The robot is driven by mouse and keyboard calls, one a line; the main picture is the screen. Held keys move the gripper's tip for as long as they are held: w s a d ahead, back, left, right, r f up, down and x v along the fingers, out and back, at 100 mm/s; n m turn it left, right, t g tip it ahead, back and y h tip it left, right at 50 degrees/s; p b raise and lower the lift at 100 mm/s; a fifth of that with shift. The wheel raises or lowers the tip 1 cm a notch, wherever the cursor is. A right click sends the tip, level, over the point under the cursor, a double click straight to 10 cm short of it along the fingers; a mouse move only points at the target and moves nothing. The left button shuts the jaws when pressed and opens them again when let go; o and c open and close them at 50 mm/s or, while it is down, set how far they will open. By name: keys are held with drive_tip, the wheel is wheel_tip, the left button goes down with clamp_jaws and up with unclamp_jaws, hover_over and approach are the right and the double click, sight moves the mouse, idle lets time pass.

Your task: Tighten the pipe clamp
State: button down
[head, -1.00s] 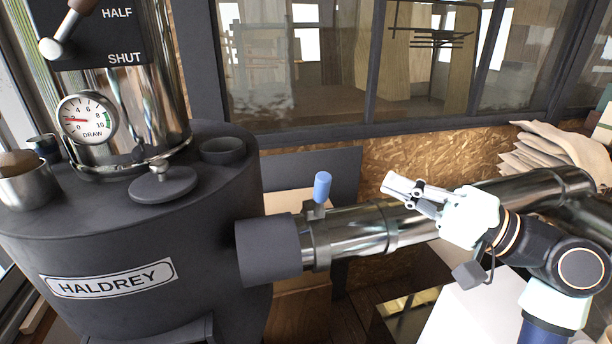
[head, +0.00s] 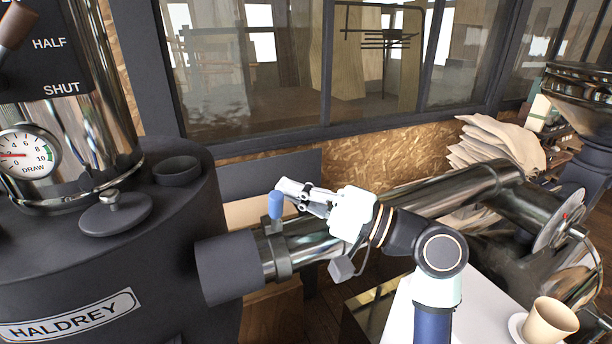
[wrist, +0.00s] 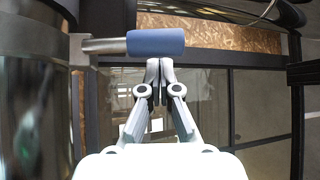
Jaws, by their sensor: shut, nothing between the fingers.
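The pipe clamp (head: 277,257) is a metal band around the shiny pipe, beside the dark collar of the roaster. Its blue handle (head: 275,206) stands upright above the band. In the wrist view the blue handle (wrist: 155,42) lies across the picture on its metal stem (wrist: 104,45). My gripper (head: 284,185) is shut and empty, with its tips close by the upper part of the handle. In the wrist view my gripper's tips (wrist: 160,66) point at the handle's side. I cannot tell whether they touch it.
The dark roaster drum (head: 120,255) stands at the left. The shiny pipe (head: 430,200) runs right under my arm. A white table (head: 400,315) with a cup (head: 550,320) is at the lower right. Folded sacks (head: 495,145) lie behind the pipe.

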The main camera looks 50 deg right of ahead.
drive_tip(key=shift+s+a+f, duration=0.1)
drive_tip(key=shift+s+a, duration=0.15)
drive_tip(key=shift+a, duration=0.1)
drive_tip(key=shift+a+f+b, duration=0.1)
drive_tip(key=shift+f+b, duration=0.05)
drive_tip(key=shift+b, duration=0.4)
drive_tip(key=shift+s+n+b, duration=0.2)
drive_tip(key=shift+n+b, duration=0.1)
